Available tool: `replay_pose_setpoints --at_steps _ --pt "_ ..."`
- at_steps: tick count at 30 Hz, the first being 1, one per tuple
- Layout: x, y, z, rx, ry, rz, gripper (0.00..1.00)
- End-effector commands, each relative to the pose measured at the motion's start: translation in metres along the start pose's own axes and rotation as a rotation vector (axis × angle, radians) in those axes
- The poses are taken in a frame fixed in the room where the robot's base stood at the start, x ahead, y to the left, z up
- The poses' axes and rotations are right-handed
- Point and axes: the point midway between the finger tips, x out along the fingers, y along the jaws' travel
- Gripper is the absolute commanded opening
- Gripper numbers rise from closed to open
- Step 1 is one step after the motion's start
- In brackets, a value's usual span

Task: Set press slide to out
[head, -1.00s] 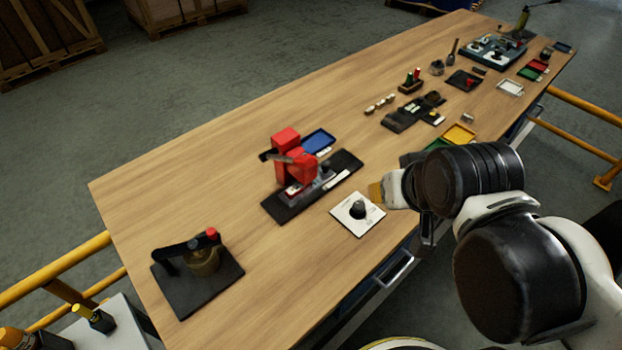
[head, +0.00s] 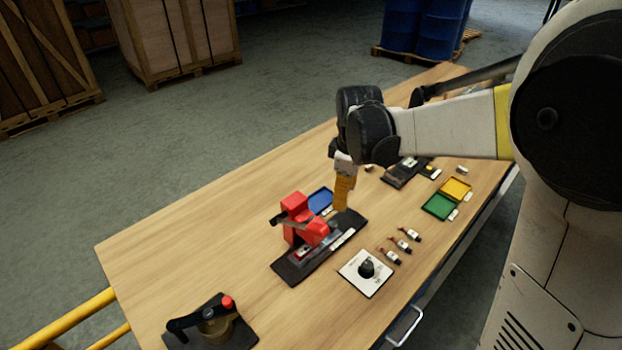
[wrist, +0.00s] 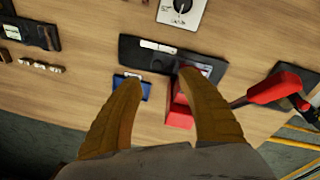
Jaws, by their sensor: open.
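The red press (head: 297,207) stands on its black base (head: 292,273) near the middle of the bench. A grey slide (head: 318,240) lies low on this base, partly under the red head; I cannot tell its exact position. My gripper (head: 341,207) points down above the far right end of the base, its ochre fingers apart and empty. In the wrist view, the open fingers (wrist: 158,80) frame the blue tray and part of the press. The base (wrist: 150,51) lies ahead of them. The right finger hides part of the red press body (wrist: 180,113).
A blue tray (head: 320,200) lies just behind the press. Green (head: 438,207) and yellow (head: 455,188) trays lie farther right. A lever device (head: 213,322) stands front left. The left bench is clear.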

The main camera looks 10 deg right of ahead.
Motion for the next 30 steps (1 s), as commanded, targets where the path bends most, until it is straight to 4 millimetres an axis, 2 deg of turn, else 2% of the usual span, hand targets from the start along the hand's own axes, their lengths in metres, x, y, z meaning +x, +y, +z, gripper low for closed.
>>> replay_pose_setpoints --at_steps 3,9,14,24,30 --pt "0.027 0.017 -0.011 -0.129 -0.031 -0.056 0.46" --pt "0.053 0.026 -0.017 -0.243 -0.051 -0.108 0.46" --pt "0.070 0.025 -0.017 -0.255 -0.053 -0.113 0.46" --pt "0.135 0.018 -0.012 -0.253 -0.053 -0.112 0.46" --pt "0.158 0.016 -0.011 -0.252 -0.053 -0.112 0.46"
